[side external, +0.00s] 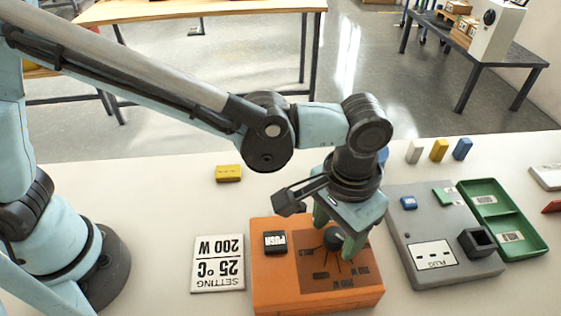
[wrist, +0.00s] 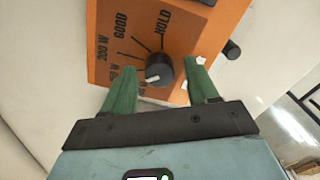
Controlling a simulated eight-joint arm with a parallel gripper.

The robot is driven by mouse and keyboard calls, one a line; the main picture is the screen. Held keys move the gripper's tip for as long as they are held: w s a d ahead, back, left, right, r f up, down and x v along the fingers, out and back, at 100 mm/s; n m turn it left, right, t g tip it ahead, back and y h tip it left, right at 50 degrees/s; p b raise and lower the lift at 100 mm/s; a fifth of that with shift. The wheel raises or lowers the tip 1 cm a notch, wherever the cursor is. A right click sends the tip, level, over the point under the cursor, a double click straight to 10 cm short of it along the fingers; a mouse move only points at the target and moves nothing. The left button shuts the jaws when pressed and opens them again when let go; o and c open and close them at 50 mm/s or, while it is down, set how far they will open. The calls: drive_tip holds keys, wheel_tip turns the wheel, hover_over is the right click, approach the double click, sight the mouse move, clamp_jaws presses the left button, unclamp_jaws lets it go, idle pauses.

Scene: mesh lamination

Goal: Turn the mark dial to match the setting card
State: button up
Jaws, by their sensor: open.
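The orange box (side external: 270,285) stands on the white table with a brown dial panel. Its black mark dial (wrist: 159,66) has a white mark pointing left and slightly down in the wrist view, towards the lower labels, partly hidden by a finger. Labels "200 W", "GOOD" and "HOLD" are readable around it. The dial also shows in the side view (side external: 333,238). The white setting card (side external: 218,263) lies left of the box and reads "SETTING 25 °C 200 W", upside down. My gripper (wrist: 161,68) is open, its green fingers on either side of the dial; contact cannot be told.
A grey plug station (side external: 440,240) and green tray (side external: 503,218) stand at right. A yellow block (side external: 228,173) lies behind the card. Several coloured blocks stand at the table's back.

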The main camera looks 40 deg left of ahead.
drive_tip(key=shift+c, duration=0.4)
drive_tip(key=c, duration=1)
drive_tip(key=shift+o, duration=0.2)
drive_tip(key=shift+m, duration=0.4)
drive_tip(key=m, duration=0.3)
drive_tip(key=shift+m, duration=2)
drive_tip(key=o, duration=1)
